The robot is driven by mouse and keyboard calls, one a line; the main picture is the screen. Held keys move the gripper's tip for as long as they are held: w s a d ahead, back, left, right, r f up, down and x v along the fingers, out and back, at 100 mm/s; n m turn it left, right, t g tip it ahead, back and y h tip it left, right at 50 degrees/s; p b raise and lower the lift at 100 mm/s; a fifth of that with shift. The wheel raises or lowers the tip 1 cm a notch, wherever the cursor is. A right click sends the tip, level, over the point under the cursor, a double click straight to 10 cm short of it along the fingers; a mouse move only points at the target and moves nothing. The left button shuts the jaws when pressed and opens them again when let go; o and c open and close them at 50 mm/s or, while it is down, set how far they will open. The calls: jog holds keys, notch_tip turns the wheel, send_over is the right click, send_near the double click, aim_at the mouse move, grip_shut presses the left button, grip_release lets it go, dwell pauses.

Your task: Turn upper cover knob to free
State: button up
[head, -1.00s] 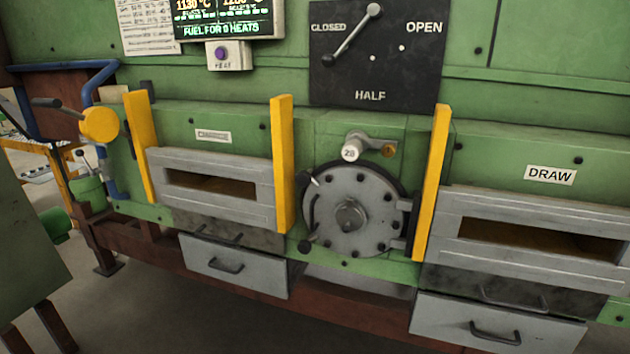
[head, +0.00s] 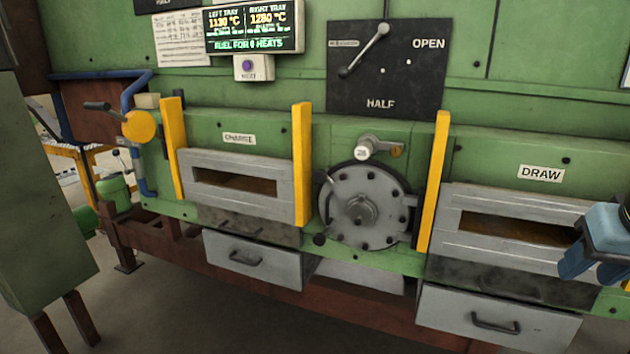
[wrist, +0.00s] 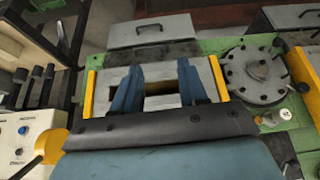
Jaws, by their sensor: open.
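The round grey bolted cover (head: 366,205) sits between the two furnace doors. A small grey knob with a white tag (head: 362,152), apparently reading 28, is just above it, beside a small orange-brown piece (head: 396,151). The knob also shows in the inverted wrist view (wrist: 284,113), at the right below the cover (wrist: 252,72). My gripper (head: 592,266) enters at the right edge in front of the DRAW door, well apart from the knob. In the wrist view its blue fingers (wrist: 158,78) are apart and empty, over the door slot.
Yellow upright posts (head: 434,182) and (head: 302,165) flank the cover and stand out from the green wall. Above is a black panel (head: 388,70) with a lever pointing toward its left label. Grey drawers (head: 498,315) lie below. The space before the cover is clear.

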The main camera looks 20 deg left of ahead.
jog(key=shift+o, duration=1.5)
jog(key=shift+w+a, duration=0.15)
jog(key=shift+w, duration=0.15)
jog(key=shift+o, duration=0.8)
jog(key=w+a+m+t+y, duration=0.1)
jog(key=w+a, duration=0.2)
jog(key=w, duration=0.3)
jog(key=w+a+m+t, duration=0.2)
jog(key=w+a, duration=0.2)
jog(key=w, duration=0.3)
jog(key=shift+w+a+f+y, duration=0.3)
jog(key=shift+f+y, duration=0.1)
jog(key=m+t+y, duration=0.5)
jog(key=m+y, duration=0.2)
jog(key=y, duration=0.3)
send_near(321, 178)
jog(key=x, duration=1.1)
